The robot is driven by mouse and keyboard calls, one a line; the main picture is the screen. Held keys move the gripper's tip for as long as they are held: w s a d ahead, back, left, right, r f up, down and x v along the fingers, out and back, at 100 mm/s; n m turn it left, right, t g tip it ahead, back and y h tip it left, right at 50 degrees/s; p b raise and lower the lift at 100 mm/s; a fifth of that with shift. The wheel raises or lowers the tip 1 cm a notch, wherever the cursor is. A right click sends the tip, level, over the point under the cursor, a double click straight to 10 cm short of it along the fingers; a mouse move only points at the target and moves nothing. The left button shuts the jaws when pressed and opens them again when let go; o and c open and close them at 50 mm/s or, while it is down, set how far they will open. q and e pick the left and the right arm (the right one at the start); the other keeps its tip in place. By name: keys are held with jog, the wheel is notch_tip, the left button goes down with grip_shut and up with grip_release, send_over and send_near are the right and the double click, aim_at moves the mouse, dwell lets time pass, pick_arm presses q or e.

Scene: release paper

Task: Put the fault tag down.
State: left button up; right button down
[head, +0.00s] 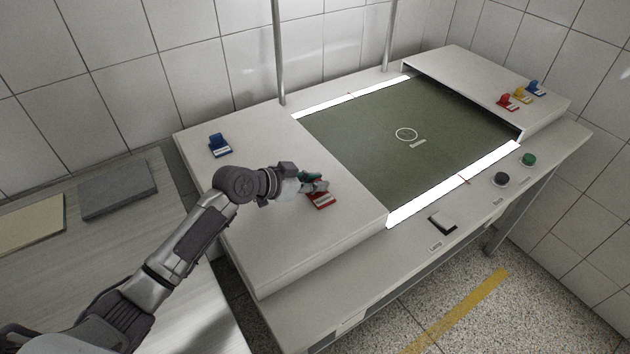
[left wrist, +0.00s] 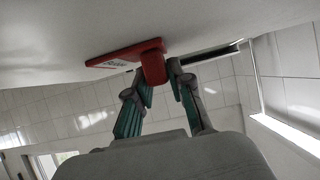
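A red tag (head: 322,201) with a white label strip lies on the white left deck of the light table. Its label is too small to read. It also shows in the left wrist view (left wrist: 153,67), its base along the deck surface and its raised tab between my fingertips. My left gripper (head: 314,186) is right at this tag, low over the deck, with one finger on each side of the tab. Whether both fingers press on the tab is not clear. My right gripper is not in view.
A blue tag (head: 219,145) stands farther left on the same deck. Red (head: 507,102), yellow (head: 522,95) and blue (head: 535,88) tags stand on the right deck. Between the decks lies a green panel (head: 360,135) with bright edges. Buttons (head: 501,179) line the front edge.

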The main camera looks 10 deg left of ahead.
pick_arm(q)
jog(key=shift+o, duration=1.4)
jog(key=shift+r, duration=0.15)
jog(key=shift+s+a, duration=0.2)
jog(key=shift+a, duration=0.05)
jog(key=b+v, duration=0.2)
jog(key=v, duration=0.8)
jog(key=shift+s+a, duration=0.15)
jog(key=shift+s, duration=0.05)
jog(key=shift+s+a+r, duration=0.2)
jog(key=shift+s+r, duration=0.1)
jog(key=shift+r, duration=0.1)
